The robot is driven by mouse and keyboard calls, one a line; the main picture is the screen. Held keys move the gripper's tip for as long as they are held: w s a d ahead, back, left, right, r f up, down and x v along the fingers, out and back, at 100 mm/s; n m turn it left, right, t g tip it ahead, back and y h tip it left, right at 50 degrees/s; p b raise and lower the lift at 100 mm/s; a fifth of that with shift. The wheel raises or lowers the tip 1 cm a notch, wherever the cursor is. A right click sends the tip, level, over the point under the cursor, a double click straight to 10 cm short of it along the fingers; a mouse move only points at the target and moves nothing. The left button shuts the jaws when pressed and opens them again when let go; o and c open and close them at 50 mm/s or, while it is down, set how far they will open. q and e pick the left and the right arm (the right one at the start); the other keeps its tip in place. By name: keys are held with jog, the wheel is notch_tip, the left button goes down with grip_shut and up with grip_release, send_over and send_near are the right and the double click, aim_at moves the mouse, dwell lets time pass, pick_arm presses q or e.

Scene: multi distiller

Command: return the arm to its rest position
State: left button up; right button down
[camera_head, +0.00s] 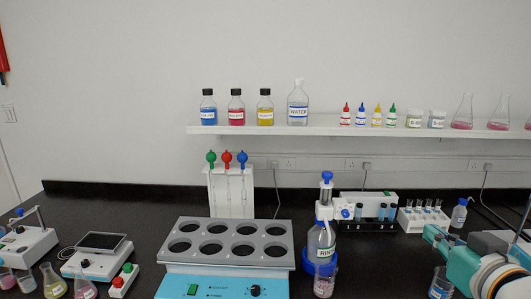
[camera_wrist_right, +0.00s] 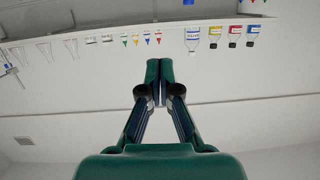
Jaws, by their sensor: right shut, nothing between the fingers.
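My right arm (camera_head: 485,265) comes in at the lower right of the head view, in white and teal. Its gripper (camera_head: 432,234) is above the right part of the black bench. In the right wrist view the dark green fingers of the gripper (camera_wrist_right: 153,80) meet at the tips, shut with nothing between them. That view is upside down and shows the wall and shelf beyond the fingertips. My left gripper is not in view.
A beaker (camera_head: 440,284) stands just below my right gripper. A rack of small tubes (camera_head: 423,218) and a wash bottle (camera_head: 458,214) stand behind it. A dispenser bottle (camera_head: 321,243) and a grey heating block (camera_head: 227,244) are in the middle. A wall shelf (camera_head: 330,131) holds bottles and flasks.

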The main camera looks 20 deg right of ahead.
jog(key=w+a+f+n+g+y, duration=0.15)
jog(key=w+a+f, duration=0.25)
jog(key=f, duration=0.5)
jog(key=w+a+f+g+y, duration=0.3)
jog(key=w+f, duration=0.1)
jog(key=f, duration=0.6)
jog(key=w+a+f+n+g+y, duration=0.1)
jog(key=w+a+f+g+y, duration=0.2)
jog(key=f, duration=0.6)
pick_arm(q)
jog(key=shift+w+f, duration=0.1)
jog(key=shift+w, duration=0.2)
pick_arm(e)
jog(key=s+a+f+g, duration=0.2)
jog(key=s+a+f, duration=0.3)
jog(key=f, duration=0.4)
jog(key=s+a+f+g+y, duration=0.1)
jog(key=s+a+f+g, duration=0.1)
jog(key=s+a+f, duration=0.3)
jog(key=s+a+f+g+y, duration=0.1)
jog(key=s+a+f+g, duration=0.1)
jog(key=s+a+f, duration=0.3)
jog(key=a+f, duration=0.4)
jog(key=f, duration=0.5)
jog(key=shift+s+g, duration=0.15)
jog(key=shift+g, duration=0.2)
